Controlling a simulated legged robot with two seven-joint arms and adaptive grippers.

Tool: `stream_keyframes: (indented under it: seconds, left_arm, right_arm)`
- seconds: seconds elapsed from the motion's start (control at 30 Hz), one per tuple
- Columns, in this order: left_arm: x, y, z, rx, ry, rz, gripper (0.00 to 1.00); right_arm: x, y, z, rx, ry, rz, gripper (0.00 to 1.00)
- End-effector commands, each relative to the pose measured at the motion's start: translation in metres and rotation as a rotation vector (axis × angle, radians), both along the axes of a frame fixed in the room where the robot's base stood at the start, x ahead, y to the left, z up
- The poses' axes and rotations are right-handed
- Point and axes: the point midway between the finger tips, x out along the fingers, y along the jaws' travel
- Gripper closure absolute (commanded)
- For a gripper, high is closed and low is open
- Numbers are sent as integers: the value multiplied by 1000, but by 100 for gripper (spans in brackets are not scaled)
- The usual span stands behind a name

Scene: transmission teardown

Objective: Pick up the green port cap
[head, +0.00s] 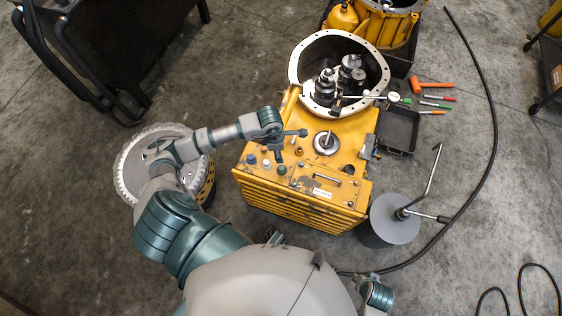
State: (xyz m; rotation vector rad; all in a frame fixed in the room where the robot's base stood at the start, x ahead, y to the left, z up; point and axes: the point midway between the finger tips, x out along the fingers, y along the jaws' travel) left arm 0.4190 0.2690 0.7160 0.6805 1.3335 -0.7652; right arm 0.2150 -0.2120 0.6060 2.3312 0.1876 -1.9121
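The green port cap (282,170) sits upright on the top of the yellow transmission housing (330,180), near its front left. My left gripper (290,146) is over the housing, just above the green cap in the picture. Its two fingers spread apart, one to the right and one towards the front, with nothing seen between them. Its height above the cap cannot be told. The green cap is not hidden by the gripper. My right gripper is not in view; only a bit of my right arm shows at the bottom.
A blue cap (251,159), a pale cap (265,163) and an orange-brown fitting (298,151) stand close to the green cap. A round metal flange (326,142) rises to the right. An open bell housing (300,62) with gears lies behind. A grey drum (388,226) stands at right.

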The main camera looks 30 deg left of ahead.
Motion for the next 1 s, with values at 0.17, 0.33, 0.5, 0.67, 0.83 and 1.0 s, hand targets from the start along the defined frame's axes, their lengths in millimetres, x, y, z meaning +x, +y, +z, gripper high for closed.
stream_keyframes:
  seconds: [0.17,0.33,0.5,0.67,0.83,1.0]
  left_arm:
    - [2,-2,-50,-4,9,1,42]
    - [4,-5,-85,-5,7,1,42]
    - [6,-6,-100,-4,4,0,42]
    - [5,-7,-116,-3,4,1,42]
    - [5,-7,-143,-4,5,1,42]
    - [6,-6,-154,-3,2,1,42]
  right_arm:
    - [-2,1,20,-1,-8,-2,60]
    - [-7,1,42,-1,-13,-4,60]
    - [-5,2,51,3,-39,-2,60]
    - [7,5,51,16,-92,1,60]
    - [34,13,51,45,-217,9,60]
    - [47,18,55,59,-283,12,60]
